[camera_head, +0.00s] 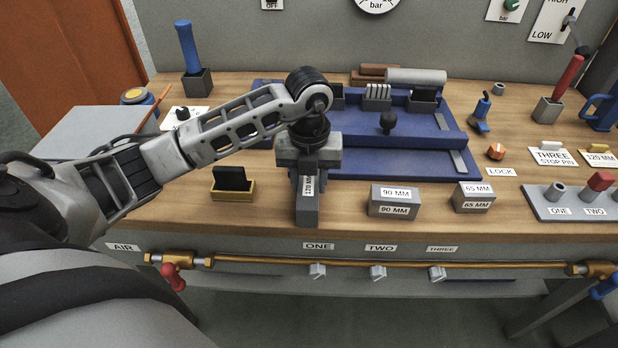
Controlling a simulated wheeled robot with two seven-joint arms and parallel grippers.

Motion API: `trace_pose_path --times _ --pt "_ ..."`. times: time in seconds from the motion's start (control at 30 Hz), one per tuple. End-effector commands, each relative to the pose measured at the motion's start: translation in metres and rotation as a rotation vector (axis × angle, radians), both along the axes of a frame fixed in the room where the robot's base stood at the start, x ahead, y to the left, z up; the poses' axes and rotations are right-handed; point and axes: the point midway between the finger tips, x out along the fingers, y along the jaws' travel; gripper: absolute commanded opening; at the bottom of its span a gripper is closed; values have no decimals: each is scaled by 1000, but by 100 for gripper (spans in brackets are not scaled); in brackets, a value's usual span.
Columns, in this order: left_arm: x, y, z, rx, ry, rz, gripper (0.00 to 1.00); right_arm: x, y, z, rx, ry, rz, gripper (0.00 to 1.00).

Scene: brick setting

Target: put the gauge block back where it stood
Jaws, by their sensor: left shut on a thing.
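My left gripper (307,160) points down near the front of the bench, shut on the grey gauge block labelled 120 MM (308,212). The gripper hides the block's upper part. The block is close to the bench's front edge; I cannot tell whether its underside touches the wood. Two shorter grey blocks stand to its right: the 90 MM block (394,203) and the 65 MM block (473,198). My right gripper is not in view.
The blue fixture plate (385,163) lies behind the blocks. A small yellow holder with a dark piece (233,190) sits left of the held block. A copper pipe (370,263) with valves runs below the wooden bench edge. Bare wood (345,205) lies between the 120 and 90 blocks.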

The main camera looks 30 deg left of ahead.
Motion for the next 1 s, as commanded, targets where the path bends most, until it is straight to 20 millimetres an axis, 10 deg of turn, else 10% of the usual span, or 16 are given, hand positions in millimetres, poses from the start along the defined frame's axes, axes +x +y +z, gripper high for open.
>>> trace_pose_path --times 0.1,0.13,0.2,0.6,1.0 --pt "0 0 -4 0 -1 0 0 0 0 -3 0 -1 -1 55" --pt "0 0 -3 0 0 0 42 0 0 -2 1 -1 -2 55" --pt "0 0 -3 0 0 0 58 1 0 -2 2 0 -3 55" --pt "0 0 6 0 -1 0 58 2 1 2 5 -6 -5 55" --pt "1 1 90 1 -6 0 58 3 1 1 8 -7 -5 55"
